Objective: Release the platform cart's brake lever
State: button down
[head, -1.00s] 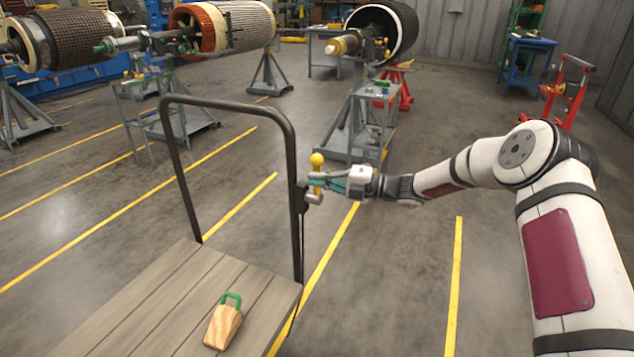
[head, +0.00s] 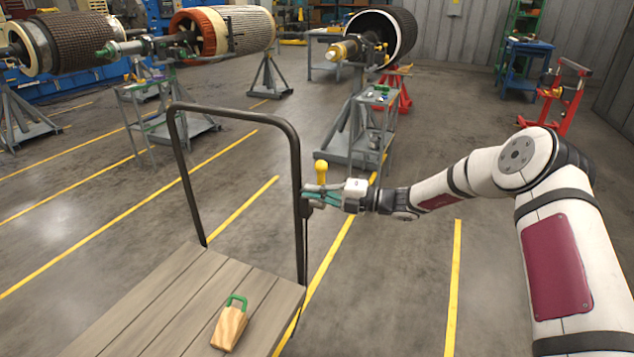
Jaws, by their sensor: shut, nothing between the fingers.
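The platform cart (head: 197,288) has a wooden deck and a dark tubular push handle (head: 238,110). Its brake lever (head: 321,170), with a yellow rounded knob, stands roughly upright beside the handle's right post. My gripper (head: 307,192) is shut and holds nothing. It reaches in from the right at the lever's lower part, just below the knob, with its fingertips close to the post. The gripper hides the lever's lower part and pivot, so I cannot tell whether it touches the lever.
A wooden wedge with a green handle (head: 230,325) sits on the deck. A grey stand (head: 350,145) and a small grey tool table (head: 378,97) are behind my gripper. A red stand (head: 560,95) is at the far right. The floor right of the cart is clear.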

jog(key=v, duration=1)
jog(key=shift+w, duration=0.2)
jog(key=shift+d+f, duration=0.1)
